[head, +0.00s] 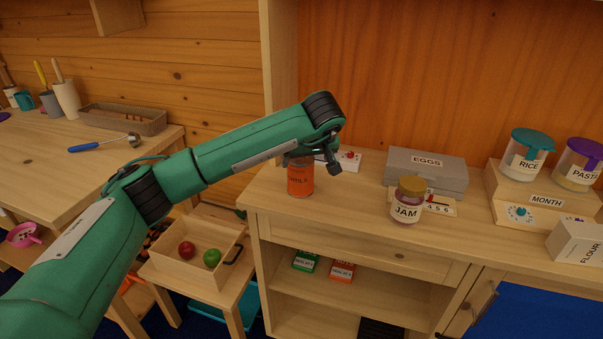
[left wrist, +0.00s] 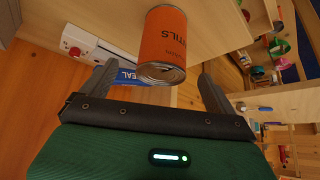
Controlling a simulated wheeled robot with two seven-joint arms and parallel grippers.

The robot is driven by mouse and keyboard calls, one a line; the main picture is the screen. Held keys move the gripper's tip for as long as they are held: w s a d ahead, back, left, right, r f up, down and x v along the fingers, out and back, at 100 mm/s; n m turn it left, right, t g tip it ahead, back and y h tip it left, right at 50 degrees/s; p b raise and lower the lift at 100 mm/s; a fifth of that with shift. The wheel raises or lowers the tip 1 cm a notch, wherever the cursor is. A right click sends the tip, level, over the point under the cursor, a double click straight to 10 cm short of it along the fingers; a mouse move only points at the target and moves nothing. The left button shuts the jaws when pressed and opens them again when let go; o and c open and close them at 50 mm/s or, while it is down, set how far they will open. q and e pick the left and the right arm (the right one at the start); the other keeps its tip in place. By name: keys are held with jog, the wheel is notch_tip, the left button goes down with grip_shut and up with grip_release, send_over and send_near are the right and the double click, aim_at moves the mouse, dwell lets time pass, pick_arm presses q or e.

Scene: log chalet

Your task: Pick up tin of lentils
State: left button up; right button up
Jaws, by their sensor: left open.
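The tin of lentils (head: 300,180) is an orange can with dark lettering. It stands upright on the wooden counter near its left end. In the left wrist view the tin (left wrist: 163,45) shows its metal end and the letters "TILS", between and ahead of the fingers. My left gripper (head: 322,165) is above and beside the tin in the head view, its arm partly hiding the tin's top. In the left wrist view the left gripper (left wrist: 155,85) is open, with a finger to each side of the tin and a gap visible. My right gripper is not in view.
A jam jar (head: 407,200), a grey egg box (head: 427,168) and a flour box (head: 578,243) are on the counter (head: 340,212). Rice (head: 527,157) and pasta (head: 577,166) jars stand at the right. A crate (head: 190,262) holds two fruits at lower left.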

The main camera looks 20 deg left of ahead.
aim_at(304, 164)
pick_arm(q)
jog(key=shift+x, duration=0.95)
jog(key=p+x, duration=0.1)
jog(key=x, duration=0.3)
jog(key=shift+a+f, duration=0.2)
jog(key=shift+w+a+f+p, duration=0.1)
jog(key=shift+a+f+p, duration=0.05)
jog(key=shift+f+p, duration=0.15)
jog(key=shift+f, duration=0.1)
jog(key=shift+w, duration=0.1)
jog(key=c, duration=1.4)
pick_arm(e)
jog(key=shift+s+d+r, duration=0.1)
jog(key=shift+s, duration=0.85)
